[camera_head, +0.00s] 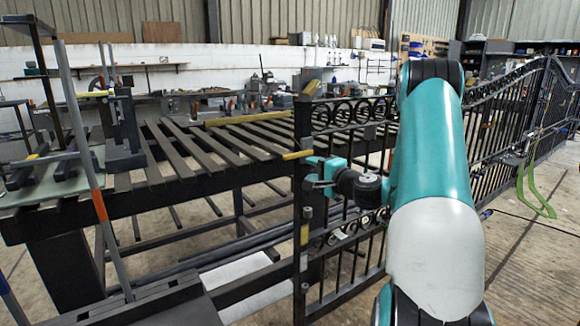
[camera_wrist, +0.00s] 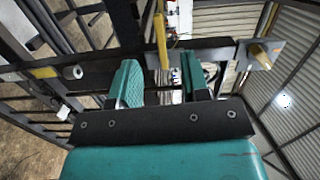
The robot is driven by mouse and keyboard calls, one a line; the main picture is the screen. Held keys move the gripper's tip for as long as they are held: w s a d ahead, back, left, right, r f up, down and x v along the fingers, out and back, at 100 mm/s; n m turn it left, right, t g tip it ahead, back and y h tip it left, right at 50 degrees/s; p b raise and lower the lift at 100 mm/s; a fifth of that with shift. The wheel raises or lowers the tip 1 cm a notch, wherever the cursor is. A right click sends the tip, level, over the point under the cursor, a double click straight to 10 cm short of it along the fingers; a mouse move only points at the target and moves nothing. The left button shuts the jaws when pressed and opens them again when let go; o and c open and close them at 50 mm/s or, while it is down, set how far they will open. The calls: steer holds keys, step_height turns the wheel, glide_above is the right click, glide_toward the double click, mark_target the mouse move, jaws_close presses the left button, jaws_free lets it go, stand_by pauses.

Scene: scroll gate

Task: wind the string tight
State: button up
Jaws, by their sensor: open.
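My gripper (camera_head: 312,174) is open and empty at the black gate's near post, just below a yellow bar (camera_head: 297,155) that sticks out from the post. In the wrist view the two teal fingers of my gripper (camera_wrist: 160,84) stand apart, with the yellow bar (camera_wrist: 160,40) beyond the gap between them. The black gate (camera_head: 350,127) has rings along its top rail. A yellow peg (camera_wrist: 260,53) sits on a grey plate at the post's end. I cannot make out a string on the gate for certain.
A black slatted bench (camera_head: 190,160) stands left of the gate. A grey pole with an orange band (camera_head: 99,205) rises at the far left. A green looped strap (camera_head: 535,190) hangs at the right, above open concrete floor. My arm hides part of the gate.

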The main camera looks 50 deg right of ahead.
steer(key=s+d+m+h, duration=0.1)
steer(key=d, duration=0.1)
steer(key=p, duration=1.8)
glide_toward(294, 157)
steer(key=a+x, duration=0.1)
steer(key=x, duration=0.9)
steer(key=d+x, duration=0.1)
steer(key=x, duration=0.1)
steer(key=shift+w+d+p, duration=0.15)
steer(key=shift+w+p, duration=0.1)
steer(key=shift+p, duration=0.1)
steer(key=shift+h, duration=0.3)
jaws_close()
